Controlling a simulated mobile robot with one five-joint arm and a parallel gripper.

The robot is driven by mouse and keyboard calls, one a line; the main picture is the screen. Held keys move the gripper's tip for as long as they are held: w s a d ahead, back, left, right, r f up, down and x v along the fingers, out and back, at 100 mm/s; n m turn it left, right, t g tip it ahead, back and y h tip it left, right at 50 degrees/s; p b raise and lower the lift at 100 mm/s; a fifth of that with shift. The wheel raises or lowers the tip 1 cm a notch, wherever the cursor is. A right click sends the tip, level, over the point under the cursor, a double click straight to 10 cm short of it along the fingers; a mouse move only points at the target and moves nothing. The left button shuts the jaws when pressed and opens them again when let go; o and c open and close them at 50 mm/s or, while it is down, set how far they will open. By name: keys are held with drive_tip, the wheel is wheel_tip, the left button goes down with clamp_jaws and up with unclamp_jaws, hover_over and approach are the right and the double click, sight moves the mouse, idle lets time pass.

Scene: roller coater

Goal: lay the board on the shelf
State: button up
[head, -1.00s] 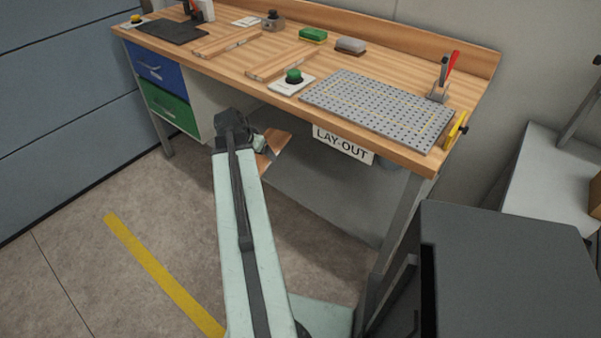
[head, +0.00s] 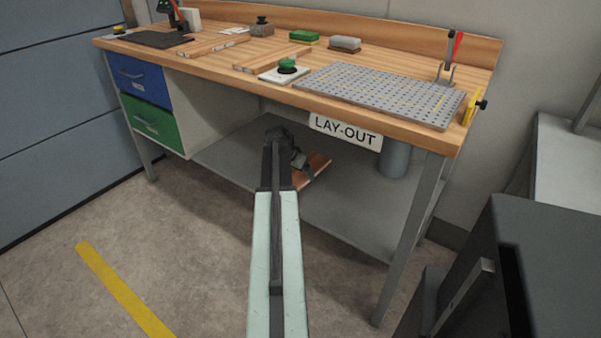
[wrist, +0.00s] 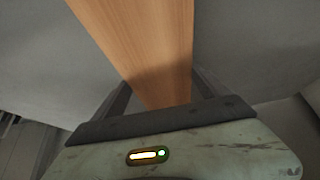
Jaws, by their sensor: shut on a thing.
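The board (head: 316,167) is a flat, orange-brown wooden piece at the end of my arm in the head view. My gripper (head: 303,166) is shut on it. In the wrist view the board (wrist: 145,45) runs away from my gripper (wrist: 160,100), with a dark finger on each side. The shelf (head: 350,206) is the grey panel low under the bench. The board shows in front of the shelf in the head view; I cannot tell whether it touches it. My arm hides part of the shelf.
The wooden bench top (head: 215,67) is above, with a perforated plate (head: 385,92) on it. A LAY-OUT sign (head: 345,132) hangs at its front edge. A grey cylinder (head: 394,158) stands on the shelf at right. Drawers (head: 150,125) are at left, a dark cabinet (head: 560,260) at right.

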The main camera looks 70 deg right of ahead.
sight(317, 162)
drive_tip(key=d, duration=0.5)
drive_tip(key=shift+w+f, duration=0.3)
wheel_tip(317, 162, down, 4)
drive_tip(key=b, duration=0.4)
drive_tip(key=shift+r, duration=0.25)
drive_tip(key=shift+f, duration=0.2)
drive_tip(key=o, duration=1.7)
drive_tip(key=shift+r, duration=0.1)
